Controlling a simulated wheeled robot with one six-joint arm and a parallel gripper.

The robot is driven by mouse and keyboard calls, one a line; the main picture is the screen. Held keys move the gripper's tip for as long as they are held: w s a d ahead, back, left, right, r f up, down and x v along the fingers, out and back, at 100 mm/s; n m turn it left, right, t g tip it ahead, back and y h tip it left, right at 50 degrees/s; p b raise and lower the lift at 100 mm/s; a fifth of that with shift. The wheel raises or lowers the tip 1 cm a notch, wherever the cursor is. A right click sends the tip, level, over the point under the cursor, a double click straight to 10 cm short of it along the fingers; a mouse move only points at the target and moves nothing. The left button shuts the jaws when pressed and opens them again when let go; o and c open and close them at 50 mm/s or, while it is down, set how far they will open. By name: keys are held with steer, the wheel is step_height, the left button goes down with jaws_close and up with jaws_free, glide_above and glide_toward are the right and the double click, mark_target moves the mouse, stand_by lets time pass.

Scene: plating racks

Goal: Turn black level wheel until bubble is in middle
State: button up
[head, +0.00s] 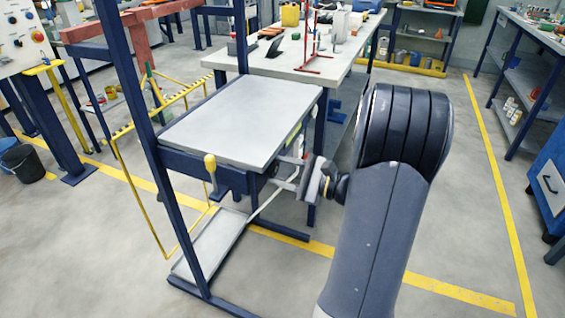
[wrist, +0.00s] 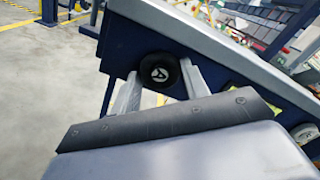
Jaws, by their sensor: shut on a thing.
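The black level wheel (wrist: 158,72) has a white mark on its hub and sits on the dark blue side of the rack's frame. My gripper (wrist: 160,80) has one finger on each side of the wheel and is shut on it. In the head view my gripper (head: 289,172) is at the right side of the grey-topped rack table (head: 245,112). A yellow-green strip (wrist: 238,88), perhaps the level, is partly visible right of the wheel. It also shows small in the head view (head: 294,132). The bubble cannot be made out.
A yellow-handled lever (head: 211,165) stands at the table's front edge. A low grey tray (head: 210,245) lies beneath. A second round knob (wrist: 305,133) is at the right in the wrist view. A white workbench (head: 300,60) stands behind; floor is clear at right.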

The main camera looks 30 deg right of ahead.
steer(key=shift+m+p, duration=0.45)
steer(key=shift+m, duration=0.15)
steer(key=o, duration=0.7)
steer(key=v, duration=1.1)
steer(key=shift+p, duration=0.45)
steer(key=shift+w, duration=0.1)
